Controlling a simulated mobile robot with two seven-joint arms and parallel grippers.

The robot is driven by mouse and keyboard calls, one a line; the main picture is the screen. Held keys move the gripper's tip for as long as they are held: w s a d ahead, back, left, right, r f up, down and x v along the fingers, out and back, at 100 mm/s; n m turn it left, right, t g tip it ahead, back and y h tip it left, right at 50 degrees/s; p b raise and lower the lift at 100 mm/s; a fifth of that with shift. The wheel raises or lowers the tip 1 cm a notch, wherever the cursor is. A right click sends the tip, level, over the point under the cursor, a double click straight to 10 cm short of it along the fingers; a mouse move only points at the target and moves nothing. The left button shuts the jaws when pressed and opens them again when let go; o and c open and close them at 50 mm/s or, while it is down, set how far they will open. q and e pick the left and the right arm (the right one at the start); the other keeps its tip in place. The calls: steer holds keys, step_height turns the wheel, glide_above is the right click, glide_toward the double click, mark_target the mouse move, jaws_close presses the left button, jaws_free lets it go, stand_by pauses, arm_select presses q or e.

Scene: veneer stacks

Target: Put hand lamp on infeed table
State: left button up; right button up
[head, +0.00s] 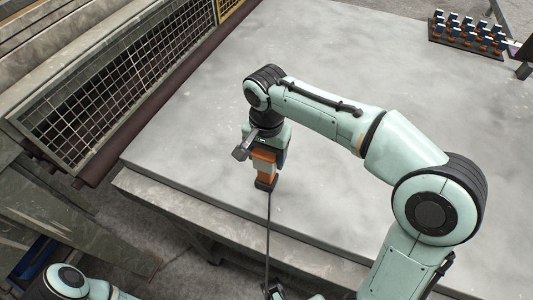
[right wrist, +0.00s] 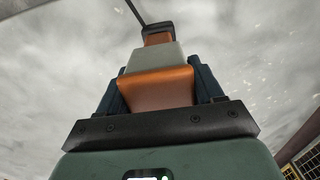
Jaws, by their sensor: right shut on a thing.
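The hand lamp (head: 264,165) is a small orange and grey block with a dark end. My right gripper (head: 264,153) is shut on it, near the front left part of the grey infeed table (head: 370,75). In the right wrist view the lamp (right wrist: 155,88) sits between two dark blue fingers, its black end (right wrist: 158,29) pointing away. I cannot tell whether it touches the table. A thin dark rod or cord runs from its end down the head view.
A wire-mesh guard (head: 110,85) and a dark brown roller or beam (head: 165,95) run along the table's left side. A black rack (head: 468,35) of several small blue, white and orange pieces stands at the far right. Most of the tabletop is clear.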

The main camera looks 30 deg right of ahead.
steer(key=shift+f, duration=0.1)
steer(key=o, duration=1.3)
steer(key=shift+c, duration=0.2)
arm_select(q)
steer(key=shift+f, duration=0.1)
arm_select(e)
step_height(320, 180, up, 12)
steer(key=p, duration=0.3)
arm_select(q)
steer(key=r, duration=0.1)
steer(key=w+r, duration=0.1)
steer(key=r, duration=0.1)
steer(key=shift+w+r, duration=0.1)
steer(key=shift+r, duration=0.05)
steer(key=shift+a, duration=0.15)
arm_select(e)
steer(key=shift+a, duration=0.1)
